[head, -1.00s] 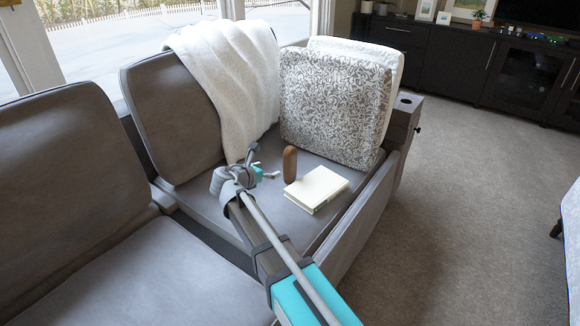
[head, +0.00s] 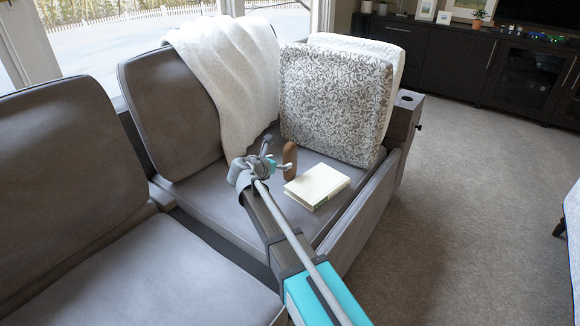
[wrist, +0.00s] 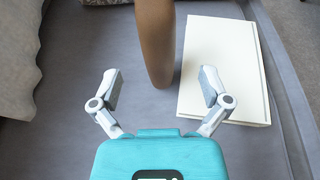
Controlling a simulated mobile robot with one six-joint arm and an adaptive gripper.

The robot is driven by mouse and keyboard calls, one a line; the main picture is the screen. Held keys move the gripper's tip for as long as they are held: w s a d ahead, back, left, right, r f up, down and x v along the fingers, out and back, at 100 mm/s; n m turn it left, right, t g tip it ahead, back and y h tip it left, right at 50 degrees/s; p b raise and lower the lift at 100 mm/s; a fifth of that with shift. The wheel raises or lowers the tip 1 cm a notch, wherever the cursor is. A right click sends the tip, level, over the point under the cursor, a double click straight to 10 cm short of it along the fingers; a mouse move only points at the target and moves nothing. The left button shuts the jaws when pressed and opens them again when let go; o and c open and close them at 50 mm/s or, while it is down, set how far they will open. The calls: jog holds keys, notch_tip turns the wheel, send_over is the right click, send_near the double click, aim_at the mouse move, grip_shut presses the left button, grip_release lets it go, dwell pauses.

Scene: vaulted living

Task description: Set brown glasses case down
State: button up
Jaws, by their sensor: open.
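The brown glasses case (head: 290,156) stands upright on the grey sofa seat, just left of a cream book. In the wrist view the case (wrist: 156,42) rises out of the top edge, and its lower end rests on the seat. My gripper (head: 276,158) is open and empty, close to the case on its left in the head view. In the wrist view the fingertips of my gripper (wrist: 161,88) are spread to either side of the case's line, with the case just beyond them. One finger partly covers the case in the head view.
The cream book (head: 317,187) lies flat close to the case, and the right finger is near its edge in the wrist view. A patterned cushion (head: 333,100) stands behind. A white throw (head: 228,80) hangs over the backrest. The front seat (head: 150,270) is clear.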

aim_at(284, 161)
jog(key=shift+x, duration=0.85)
jog(key=shift+a+f+b+x, duration=0.1)
jog(key=shift+b+x, duration=0.45)
jog(key=shift+x, duration=0.45)
jog(key=shift+a+f+b+x, duration=0.15)
jog(key=shift+b+x, duration=0.35)
jog(key=shift+x, duration=0.45)
jog(key=shift+w+d+f, duration=0.1)
jog(key=shift+w+d, duration=0.35)
jog(key=shift+w, duration=0.1)
grip_shut()
